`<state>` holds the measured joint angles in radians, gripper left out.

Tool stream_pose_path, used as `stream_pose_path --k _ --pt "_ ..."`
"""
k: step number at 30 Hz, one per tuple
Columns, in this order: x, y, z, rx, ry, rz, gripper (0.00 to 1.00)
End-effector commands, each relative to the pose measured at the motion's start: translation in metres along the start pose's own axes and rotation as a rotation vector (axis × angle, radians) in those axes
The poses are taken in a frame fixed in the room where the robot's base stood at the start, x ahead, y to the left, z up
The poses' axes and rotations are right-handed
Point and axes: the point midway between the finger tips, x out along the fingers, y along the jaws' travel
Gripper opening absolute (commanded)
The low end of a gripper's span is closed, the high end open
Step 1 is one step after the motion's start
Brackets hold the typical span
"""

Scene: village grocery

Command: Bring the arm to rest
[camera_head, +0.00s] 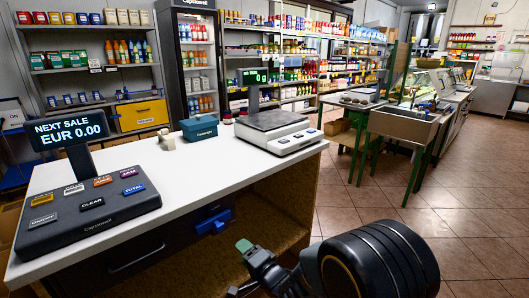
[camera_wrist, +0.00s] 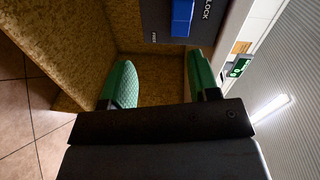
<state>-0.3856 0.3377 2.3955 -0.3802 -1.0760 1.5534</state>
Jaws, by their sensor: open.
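My gripper (camera_wrist: 160,85) shows in the wrist view with its two green finger pads spread well apart and nothing between them. In the head view my gripper (camera_head: 243,262) is low at the front, by the open shelf space under the counter. Only part of it shows there, beside my dark rounded arm link. In the wrist view the picture is turned sideways, and a blue latch (camera_wrist: 182,17) on a dark panel lies beyond the fingers. The blue latch also shows on the counter front in the head view (camera_head: 214,222).
The white counter (camera_head: 190,170) holds a till (camera_head: 88,205) reading EUR 0.00, a scale (camera_head: 278,130) and a teal box (camera_head: 199,128). A dark drawer (camera_head: 130,262) is shut below. Stocked shelves stand behind. The tiled floor (camera_head: 460,220) at right is clear.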

Motion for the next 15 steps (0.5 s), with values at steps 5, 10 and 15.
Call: stream_pose_path --k 5,10,15 --pt "-0.019 0.062 -0.007 -0.344 -0.032 0.402 0.55" --pt "-0.074 0.057 -0.034 -0.634 -0.170 0.781 0.55" --pt "-0.154 0.002 -0.057 -0.781 -0.407 1.063 0.55"
